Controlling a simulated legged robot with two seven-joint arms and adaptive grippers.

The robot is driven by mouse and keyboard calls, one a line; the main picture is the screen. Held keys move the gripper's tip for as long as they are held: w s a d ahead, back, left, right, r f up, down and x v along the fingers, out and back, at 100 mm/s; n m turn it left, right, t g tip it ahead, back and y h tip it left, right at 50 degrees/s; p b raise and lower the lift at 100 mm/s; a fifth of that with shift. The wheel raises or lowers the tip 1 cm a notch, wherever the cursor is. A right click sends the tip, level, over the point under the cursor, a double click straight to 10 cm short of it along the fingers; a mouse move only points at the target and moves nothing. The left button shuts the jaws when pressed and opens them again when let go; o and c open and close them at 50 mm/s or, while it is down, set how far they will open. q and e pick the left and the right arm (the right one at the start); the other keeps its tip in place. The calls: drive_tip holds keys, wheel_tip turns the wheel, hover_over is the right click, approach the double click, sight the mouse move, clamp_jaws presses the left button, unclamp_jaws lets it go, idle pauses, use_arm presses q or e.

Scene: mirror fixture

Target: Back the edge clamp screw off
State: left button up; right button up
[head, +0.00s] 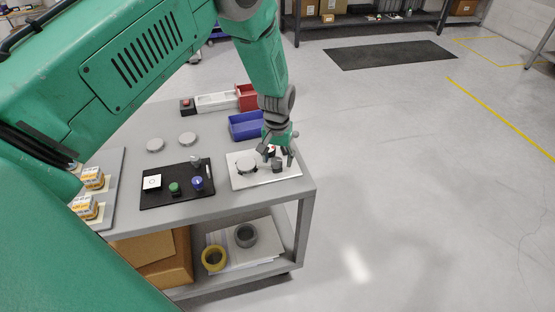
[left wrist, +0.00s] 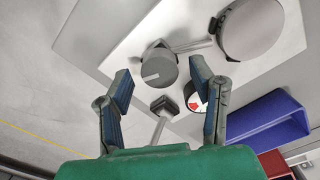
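My left gripper (head: 277,156) points down over the right part of a white fixture plate (head: 239,183). In the left wrist view the gripper (left wrist: 161,70) is open, one finger on either side of a dark grey round knob (left wrist: 155,70) with a white line on its top. The knob, likely the clamp screw, also shows in the head view (head: 277,165). I cannot tell whether the fingers touch it. A thin bar runs from the knob towards a round grey disc (left wrist: 252,28), also visible in the head view (head: 246,164). My right gripper is not in view.
Close to the fingers are a black square-ended part (left wrist: 165,105) and a red-and-white dial (left wrist: 196,98). A blue bin (head: 245,126) stands behind the plate. A black mat (head: 175,194) with small parts lies left of it. The table ends just right of the plate.

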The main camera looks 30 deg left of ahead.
sight(277, 159)
use_arm(q)
drive_tip(key=shift+s+f, duration=0.1)
drive_tip(key=shift+s, duration=0.05)
wheel_tip(277, 159, up, 12)
idle(0.5)
drive_tip(key=shift+f, duration=0.1)
idle(0.3)
